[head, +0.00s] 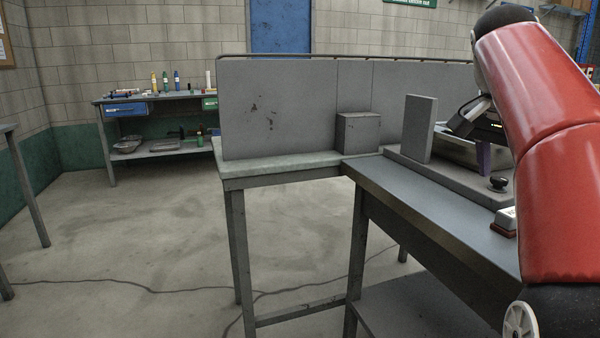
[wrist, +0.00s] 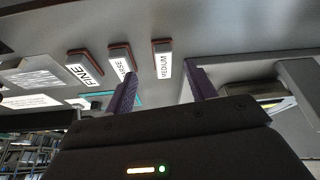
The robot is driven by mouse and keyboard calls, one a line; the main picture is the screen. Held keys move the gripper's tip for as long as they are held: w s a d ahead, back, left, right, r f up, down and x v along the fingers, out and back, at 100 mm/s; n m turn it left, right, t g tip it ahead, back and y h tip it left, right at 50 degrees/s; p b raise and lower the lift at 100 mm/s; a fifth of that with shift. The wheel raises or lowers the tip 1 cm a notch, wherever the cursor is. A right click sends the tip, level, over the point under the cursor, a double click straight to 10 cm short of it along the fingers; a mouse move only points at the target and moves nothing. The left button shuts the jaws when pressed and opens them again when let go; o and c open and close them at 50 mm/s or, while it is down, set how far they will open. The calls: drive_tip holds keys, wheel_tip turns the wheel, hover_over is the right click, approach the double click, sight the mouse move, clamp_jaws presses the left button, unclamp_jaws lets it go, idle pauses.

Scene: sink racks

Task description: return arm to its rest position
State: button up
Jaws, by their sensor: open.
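My red arm (head: 530,130) reaches in from the right side of the head view, bent over the workbench. My gripper (wrist: 162,88) shows in the wrist view with its two purple fingers apart and nothing between them. In the head view one purple finger (head: 483,158) shows beside the sink area; the rest is hidden by my arm. Beyond the fingers in the wrist view lie blocks with white labels: one reads FINE (wrist: 84,67), one reads MEDIUM (wrist: 162,60), and a middle one (wrist: 122,62) is only partly legible.
An upright grey panel (head: 419,129) stands beside the metal sink (head: 455,148), near my gripper. A black knob (head: 498,183) and a red-and-white block (head: 505,222) are on the bench (head: 430,205). A grey box (head: 358,133) stands farther back. The floor at left is open, with cables.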

drive_tip(key=s+a+f+n+t+y, duration=0.1)
drive_tip(key=s+a+f+n, duration=0.5)
drive_tip(key=f, duration=0.7)
drive_tip(key=s+a+f+n+t+y, duration=0.2)
drive_tip(key=s+a+f+n, duration=0.4)
drive_tip(key=s+a+f, duration=0.5)
wheel_tip(320, 180, down, 3)
drive_tip(key=shift+s+a+f+y, duration=0.1)
drive_tip(key=shift+s+a+y, duration=0.15)
drive_tip(key=shift+y, duration=0.25)
